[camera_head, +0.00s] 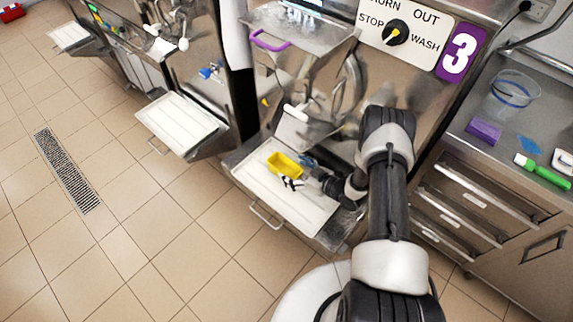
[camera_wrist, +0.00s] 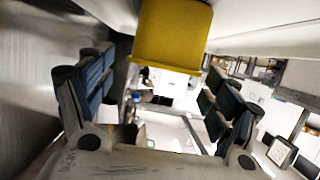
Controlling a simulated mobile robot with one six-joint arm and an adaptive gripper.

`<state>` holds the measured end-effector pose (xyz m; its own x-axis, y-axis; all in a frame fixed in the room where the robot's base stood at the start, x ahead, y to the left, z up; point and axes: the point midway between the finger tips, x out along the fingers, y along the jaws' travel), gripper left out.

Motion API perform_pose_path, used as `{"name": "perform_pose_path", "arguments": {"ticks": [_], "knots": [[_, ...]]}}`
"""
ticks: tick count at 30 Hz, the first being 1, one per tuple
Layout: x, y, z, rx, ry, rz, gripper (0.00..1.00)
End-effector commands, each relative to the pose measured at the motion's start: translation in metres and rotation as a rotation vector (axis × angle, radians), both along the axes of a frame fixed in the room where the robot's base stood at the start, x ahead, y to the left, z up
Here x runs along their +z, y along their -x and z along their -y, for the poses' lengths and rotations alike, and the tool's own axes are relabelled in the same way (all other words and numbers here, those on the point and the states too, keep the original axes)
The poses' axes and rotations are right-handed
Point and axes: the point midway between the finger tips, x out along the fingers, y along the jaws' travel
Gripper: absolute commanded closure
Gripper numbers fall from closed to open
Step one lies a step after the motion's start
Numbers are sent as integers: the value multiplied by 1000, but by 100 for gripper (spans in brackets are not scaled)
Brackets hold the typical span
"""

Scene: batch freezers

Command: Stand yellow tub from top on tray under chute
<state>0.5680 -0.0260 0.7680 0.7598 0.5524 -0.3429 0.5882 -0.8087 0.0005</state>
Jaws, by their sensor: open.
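The yellow tub (camera_head: 284,164) sits on the white tray (camera_head: 262,187) at the front of machine 3, towards its back edge, and looks upright with its open side up. Below the machine's metal front, a sloping metal piece (camera_head: 296,133) that may be the chute is above and behind the tub. My gripper (camera_head: 301,173) is open and low over the tray, just right of the tub, its fingers pointing at it. In the wrist view the tub (camera_wrist: 172,40) is at top centre, beyond the open fingers of my gripper (camera_wrist: 158,92), with no finger closed on it.
A second machine with a white tray (camera_head: 182,123) stands to the left. A steel counter on the right holds a clear container (camera_head: 510,94), a purple block (camera_head: 484,131) and a green bottle (camera_head: 543,172). A floor drain (camera_head: 66,170) lies in open tiled floor.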

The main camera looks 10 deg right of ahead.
Motion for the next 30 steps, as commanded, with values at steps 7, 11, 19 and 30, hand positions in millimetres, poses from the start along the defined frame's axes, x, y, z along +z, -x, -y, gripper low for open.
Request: {"name": "perform_pose_path", "arguments": {"ticks": [7, 11, 19, 30], "knots": [[20, 39, 30, -4, 0, 0, 18], [24, 51, 38, -2, 0, 0, 18], [26, 57, 41, 1, -1, 1, 18], [26, 57, 41, 1, -1, 1, 18]]}}
